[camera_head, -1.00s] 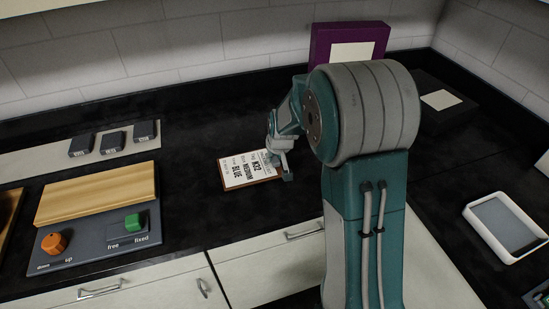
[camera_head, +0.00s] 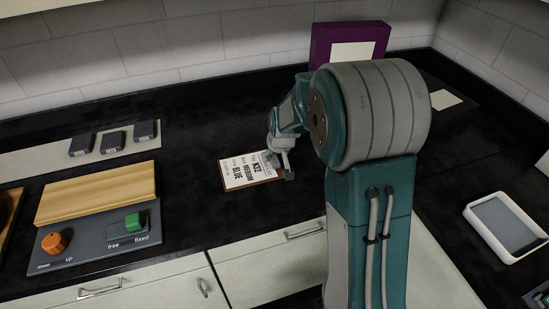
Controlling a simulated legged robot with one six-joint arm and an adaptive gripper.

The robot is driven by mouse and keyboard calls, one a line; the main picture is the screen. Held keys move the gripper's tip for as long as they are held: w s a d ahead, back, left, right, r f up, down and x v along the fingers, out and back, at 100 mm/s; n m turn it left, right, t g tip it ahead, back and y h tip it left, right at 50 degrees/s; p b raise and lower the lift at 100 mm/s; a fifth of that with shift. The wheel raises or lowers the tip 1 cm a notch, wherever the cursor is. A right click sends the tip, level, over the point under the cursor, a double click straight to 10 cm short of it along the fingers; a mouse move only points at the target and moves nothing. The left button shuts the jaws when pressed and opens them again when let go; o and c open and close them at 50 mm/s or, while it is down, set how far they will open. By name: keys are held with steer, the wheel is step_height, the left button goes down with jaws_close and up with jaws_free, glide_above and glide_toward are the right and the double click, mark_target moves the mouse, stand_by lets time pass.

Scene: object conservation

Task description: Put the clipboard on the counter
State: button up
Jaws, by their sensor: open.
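The clipboard (camera_head: 246,171) lies flat on the black counter (camera_head: 200,207), with a white printed sheet reading N32, MEDIUM and BLUE. Its brown edge shows along the front and right. My gripper (camera_head: 280,168) is open at the clipboard's right end, with its fingers close to that edge. I cannot tell whether a finger touches the clipboard. The upper right corner of the clipboard is partly hidden by the gripper.
On the left stand a wooden board (camera_head: 97,193) and a grey panel with an orange knob (camera_head: 54,243) and a green switch (camera_head: 133,221). Several dark blocks (camera_head: 113,142) are behind. A purple box (camera_head: 320,45) is at the back; a white tray (camera_head: 473,212) is right.

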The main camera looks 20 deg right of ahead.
steer(key=s+a+r, duration=0.3)
steer(key=s+r, duration=1.4)
steer(key=s+a+t, duration=0.1)
steer(key=s+a, duration=0.1)
steer(key=s, duration=1)
steer(key=shift+r, duration=0.3)
